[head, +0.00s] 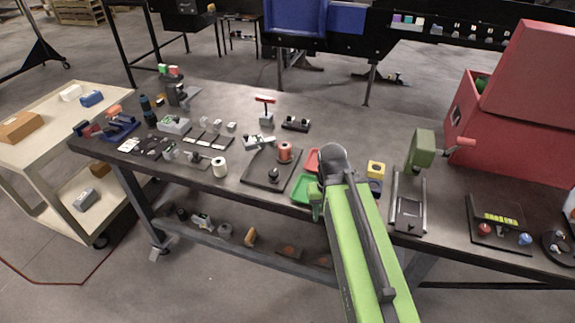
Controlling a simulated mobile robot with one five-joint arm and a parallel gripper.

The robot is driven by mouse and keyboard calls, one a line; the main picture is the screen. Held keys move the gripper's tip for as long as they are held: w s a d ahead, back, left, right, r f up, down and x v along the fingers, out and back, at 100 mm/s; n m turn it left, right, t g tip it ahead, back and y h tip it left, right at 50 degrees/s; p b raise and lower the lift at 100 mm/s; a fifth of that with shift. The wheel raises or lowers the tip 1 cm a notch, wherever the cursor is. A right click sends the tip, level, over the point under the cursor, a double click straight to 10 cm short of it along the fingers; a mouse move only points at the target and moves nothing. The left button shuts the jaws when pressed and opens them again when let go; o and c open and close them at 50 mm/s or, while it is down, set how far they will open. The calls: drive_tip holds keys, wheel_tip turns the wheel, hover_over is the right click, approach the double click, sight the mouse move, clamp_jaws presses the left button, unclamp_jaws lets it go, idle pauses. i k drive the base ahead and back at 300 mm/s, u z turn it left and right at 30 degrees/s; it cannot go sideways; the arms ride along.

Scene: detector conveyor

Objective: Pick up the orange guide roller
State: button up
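An orange-brown roller (285,153), a short upright cylinder, stands on a dark base plate (258,182) near the middle of the workbench. It is the only thing in view that looks like the orange guide roller. A black knob-like part (273,174) sits on the same plate, in front of the roller. My lime-green arm reaches up from the bottom of the head view and ends in a dark rounded joint right of the roller. My gripper cannot be made out, so I cannot tell whether it is open or shut.
A red tray (311,161) and a green tray (302,192) lie beside my arm. A white spool (219,167) stands left of the plate. A green device (421,152) and a large red box (515,125) stand to the right.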

sight(285, 151)
drive_tip(key=k, duration=0.8)
drive_tip(key=u, duration=0.6)
drive_tip(key=i, duration=0.85)
drive_tip(key=u, duration=0.8)
drive_tip(key=i, duration=1.4)
drive_tip(key=z, duration=0.4)
